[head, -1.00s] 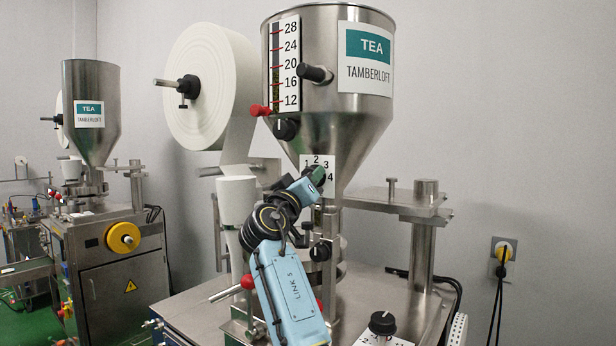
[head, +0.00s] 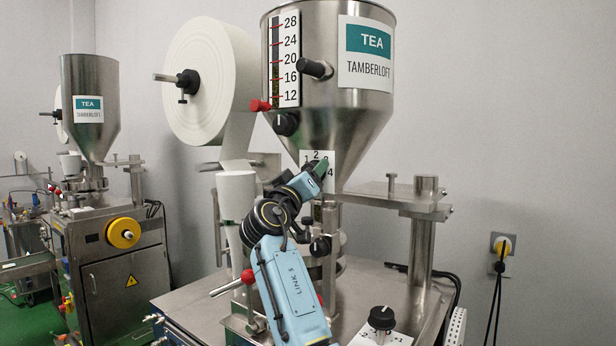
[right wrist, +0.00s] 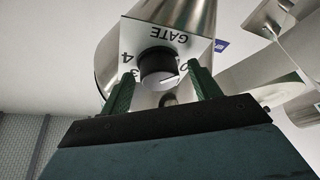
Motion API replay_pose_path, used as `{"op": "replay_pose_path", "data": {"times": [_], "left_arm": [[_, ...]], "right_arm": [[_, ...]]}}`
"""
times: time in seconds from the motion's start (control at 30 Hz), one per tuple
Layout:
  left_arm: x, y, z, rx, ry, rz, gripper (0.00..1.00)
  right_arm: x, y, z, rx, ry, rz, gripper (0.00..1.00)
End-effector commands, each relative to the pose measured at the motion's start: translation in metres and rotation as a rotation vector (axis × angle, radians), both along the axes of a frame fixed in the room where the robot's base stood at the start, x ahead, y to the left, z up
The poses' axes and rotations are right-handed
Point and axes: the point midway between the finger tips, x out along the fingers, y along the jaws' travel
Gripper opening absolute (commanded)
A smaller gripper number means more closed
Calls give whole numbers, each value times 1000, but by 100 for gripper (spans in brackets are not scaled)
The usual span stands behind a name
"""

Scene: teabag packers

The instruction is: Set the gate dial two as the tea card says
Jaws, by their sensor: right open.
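The gate dial, a round black knob (right wrist: 157,64) with a pale mark, sits on a white plate marked GATE (right wrist: 184,48), upside down in the right wrist view. The mark faces the lower right of that view; the number it meets is unclear. My right gripper (right wrist: 162,82) is open, its green fingers on either side of the knob; contact cannot be made out. In the head view the right gripper (head: 321,169) covers part of the numbered plate (head: 308,156) under the hopper, hiding the dial. My left gripper is out of view. No tea card with settings is readable.
The steel hopper (head: 330,115) carries a TEA TAMBERLOFT label (head: 365,55) and a 12–28 scale (head: 287,60). A paper roll (head: 205,85) hangs on its left. Another black dial (head: 382,318) stands on the machine table (head: 195,300). A second packer (head: 115,270) is at left.

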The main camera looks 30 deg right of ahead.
Motion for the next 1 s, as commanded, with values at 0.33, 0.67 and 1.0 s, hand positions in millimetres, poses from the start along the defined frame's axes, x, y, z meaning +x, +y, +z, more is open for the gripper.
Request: {"op": "replay_pose_path", "data": {"times": [0.33,0.67,1.0], "left_arm": [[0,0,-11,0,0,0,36],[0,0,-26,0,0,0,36],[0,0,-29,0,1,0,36]], "right_arm": [[-22,33,-16,1,-1,3,62],[-59,87,-39,1,0,2,62],[-71,105,-45,0,0,0,62]]}}
